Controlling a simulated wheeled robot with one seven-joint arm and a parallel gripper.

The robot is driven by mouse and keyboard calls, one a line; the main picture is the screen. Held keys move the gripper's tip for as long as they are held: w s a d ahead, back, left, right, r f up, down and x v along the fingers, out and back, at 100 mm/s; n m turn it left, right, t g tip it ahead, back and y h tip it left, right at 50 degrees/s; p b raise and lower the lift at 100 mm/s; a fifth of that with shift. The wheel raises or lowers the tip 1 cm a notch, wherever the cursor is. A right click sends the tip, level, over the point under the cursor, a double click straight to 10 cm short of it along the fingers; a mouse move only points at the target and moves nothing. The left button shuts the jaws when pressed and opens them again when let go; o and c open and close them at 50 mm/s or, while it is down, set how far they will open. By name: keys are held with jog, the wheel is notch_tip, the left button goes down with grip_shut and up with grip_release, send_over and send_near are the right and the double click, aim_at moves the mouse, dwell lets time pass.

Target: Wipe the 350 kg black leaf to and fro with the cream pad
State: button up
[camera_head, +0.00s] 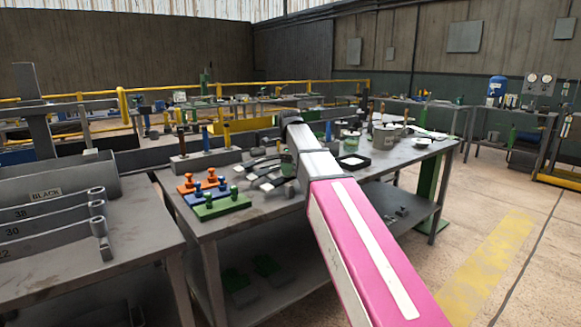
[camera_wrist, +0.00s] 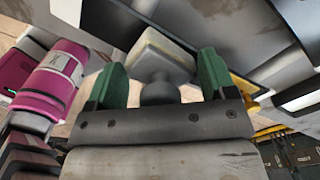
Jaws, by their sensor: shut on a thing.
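My gripper (camera_wrist: 160,84) shows in the wrist view with its two green fingers on either side of a dark round knob. The knob belongs to the cream pad (camera_wrist: 158,52), a pale block just beyond the fingertips. I cannot tell whether the pad touches any surface. In the head view my gripper and the pad cannot be made out behind my arm. Dark grey leaves (camera_head: 48,208) with rolled ends stand in the rack at left, under a label reading BLACK (camera_head: 46,194). Numbers 38, 30 and 22 show there. No 350 kg mark is readable.
The grey workbench (camera_head: 290,222) holds an orange block (camera_head: 203,183), a blue block (camera_head: 207,193) and a green block (camera_head: 220,207) with knobs. Several grey pieces lie beside them, and a black-and-white tray (camera_head: 353,162) stands further right. Open floor lies at right.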

jog(key=shift+s+a+f, duration=0.2)
jog(key=shift+s+a, duration=0.35)
jog(key=shift+a, duration=0.25)
jog(key=shift+s+a+f, duration=0.15)
jog(key=shift+s+a, duration=0.45)
jog(key=shift+a, duration=0.25)
jog(key=shift+s+a+f, duration=0.2)
jog(key=shift+s+a, duration=0.35)
jog(key=shift+a, duration=0.25)
jog(key=shift+w+d+r, duration=0.2)
jog(key=shift+w+d, duration=0.35)
jog(key=shift+d, duration=0.2)
jog(key=shift+w+d+r, duration=0.15)
jog(key=shift+w+d, duration=0.35)
jog(key=shift+d, duration=0.25)
jog(key=shift+w+d+r, duration=0.1)
jog(key=shift+w+d, duration=0.4)
jog(key=shift+d, duration=0.2)
jog(key=shift+w+d+r, duration=0.1)
jog(key=shift+w+d, duration=0.35)
jog(key=shift+d, duration=0.25)
jog(key=shift+r, duration=2.95)
jog(key=shift+r, duration=1.5)
